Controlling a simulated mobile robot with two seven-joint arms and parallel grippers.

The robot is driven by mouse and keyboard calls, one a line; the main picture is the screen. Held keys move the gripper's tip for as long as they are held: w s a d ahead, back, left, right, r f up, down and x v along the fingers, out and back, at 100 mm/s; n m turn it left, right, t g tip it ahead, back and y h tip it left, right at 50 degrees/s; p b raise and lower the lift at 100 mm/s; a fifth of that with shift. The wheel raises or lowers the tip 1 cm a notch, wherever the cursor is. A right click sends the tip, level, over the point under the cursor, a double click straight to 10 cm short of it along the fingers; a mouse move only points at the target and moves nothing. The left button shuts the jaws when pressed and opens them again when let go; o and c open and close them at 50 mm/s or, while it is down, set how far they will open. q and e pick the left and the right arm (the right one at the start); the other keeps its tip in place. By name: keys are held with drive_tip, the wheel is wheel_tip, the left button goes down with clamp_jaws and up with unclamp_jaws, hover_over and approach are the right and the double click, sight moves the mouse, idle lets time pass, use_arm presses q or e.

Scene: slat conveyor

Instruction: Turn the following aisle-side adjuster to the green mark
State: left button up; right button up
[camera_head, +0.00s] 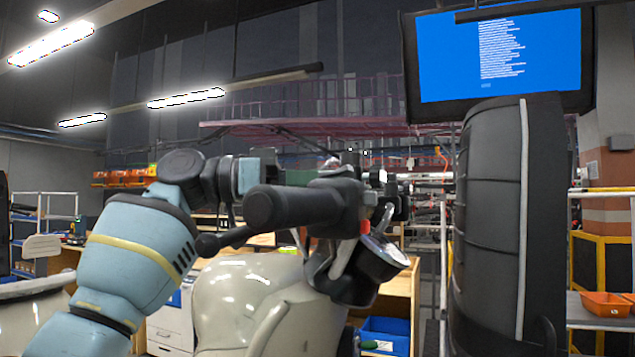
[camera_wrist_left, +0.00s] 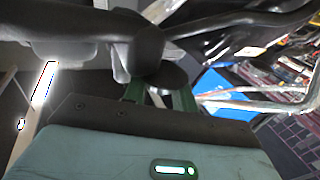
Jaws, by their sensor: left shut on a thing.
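A motorcycle with a glossy cream tank (camera_head: 240,300) stands in front of me. Its black handlebar grip (camera_head: 285,208) and lever (camera_head: 222,242) point left, with a round gauge (camera_head: 385,255) to their right. My left gripper (camera_head: 298,177) reaches in from the left behind the grip, which partly hides its fingers. In the left wrist view its green fingers (camera_wrist_left: 160,95) are closed on a dark rounded part (camera_wrist_left: 160,76) beside the handlebar. I cannot tell whether this part is the adjuster. No green mark can be made out. My right gripper is not in view.
A tall black rounded body (camera_head: 510,220) with a pale stripe stands close on the right. A blue screen (camera_head: 500,55) hangs above it. A wooden bench (camera_head: 402,295) with a blue bin (camera_head: 385,338) lies behind the motorcycle. An orange tray (camera_head: 606,304) sits far right.

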use_arm(q)
drive_tip(key=shift+f, duration=0.1)
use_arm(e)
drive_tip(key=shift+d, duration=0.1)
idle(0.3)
use_arm(q)
drive_tip(key=o, duration=0.9)
drive_tip(key=shift+o, duration=0.2)
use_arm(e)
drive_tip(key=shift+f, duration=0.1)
use_arm(q)
drive_tip(key=a+b, duration=0.1)
drive_tip(key=a, duration=0.6)
drive_tip(key=shift+a, duration=0.4)
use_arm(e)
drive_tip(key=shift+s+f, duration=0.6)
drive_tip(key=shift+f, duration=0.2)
use_arm(q)
drive_tip(key=shift+s, duration=0.1)
